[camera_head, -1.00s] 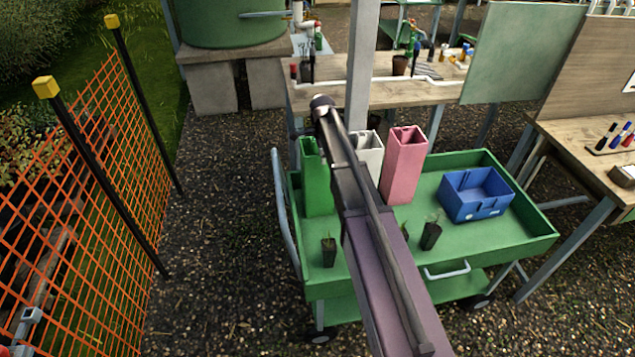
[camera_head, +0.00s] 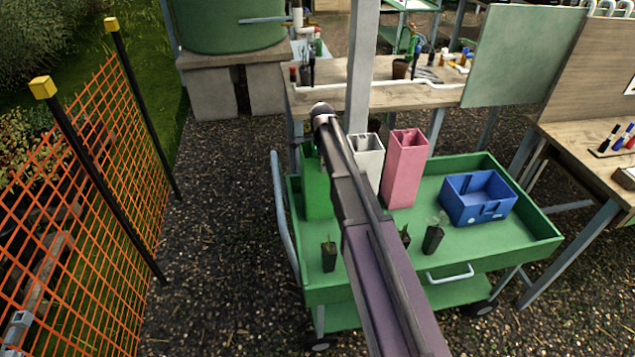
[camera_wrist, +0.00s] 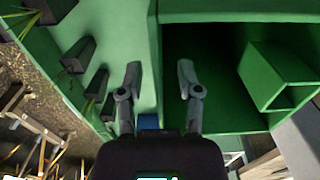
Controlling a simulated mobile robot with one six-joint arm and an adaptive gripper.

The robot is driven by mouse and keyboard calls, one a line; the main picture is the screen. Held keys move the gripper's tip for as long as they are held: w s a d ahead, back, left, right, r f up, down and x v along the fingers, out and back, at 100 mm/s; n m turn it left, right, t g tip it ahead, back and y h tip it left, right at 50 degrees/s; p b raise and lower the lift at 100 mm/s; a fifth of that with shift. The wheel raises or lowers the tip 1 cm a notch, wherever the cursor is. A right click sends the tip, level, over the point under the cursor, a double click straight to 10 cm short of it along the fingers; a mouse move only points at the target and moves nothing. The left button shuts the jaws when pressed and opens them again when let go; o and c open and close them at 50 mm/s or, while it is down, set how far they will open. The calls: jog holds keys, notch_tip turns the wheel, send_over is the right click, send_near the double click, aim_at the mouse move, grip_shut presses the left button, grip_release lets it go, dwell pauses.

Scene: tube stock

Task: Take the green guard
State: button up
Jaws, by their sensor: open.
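The green guard (camera_head: 317,195) is a tall, square, open-topped tube standing at the left end of the green cart tray, partly hidden behind my arm in the head view. My gripper (camera_wrist: 158,78) is open and empty. One finger shows over the opening and the other outside, with a guard wall between them; I cannot tell whether they touch it. The head view hides my gripper behind the arm.
A white guard (camera_head: 368,160) and a pink guard (camera_head: 404,172) stand right of the green one. Small black pots (camera_head: 329,256) stand in front, and a blue crate (camera_head: 476,208) sits on the tray's right side. An orange mesh fence (camera_head: 95,190) is at left.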

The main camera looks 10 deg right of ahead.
grip_shut()
jog(key=shift+r, duration=0.2)
notch_tip(320, 180, up, 4)
jog(key=p, duration=0.4)
jog(key=shift+f, duration=0.2)
jog(key=s+r+p, duration=0.1)
jog(key=s, duration=1.5)
jog(key=shift+a, duration=0.4)
jog(key=shift+r, duration=0.15)
notch_tip(320, 180, up, 6)
jog(key=p, duration=0.6)
jog(key=shift+r+p, duration=0.25)
jog(key=shift+p, duration=0.1)
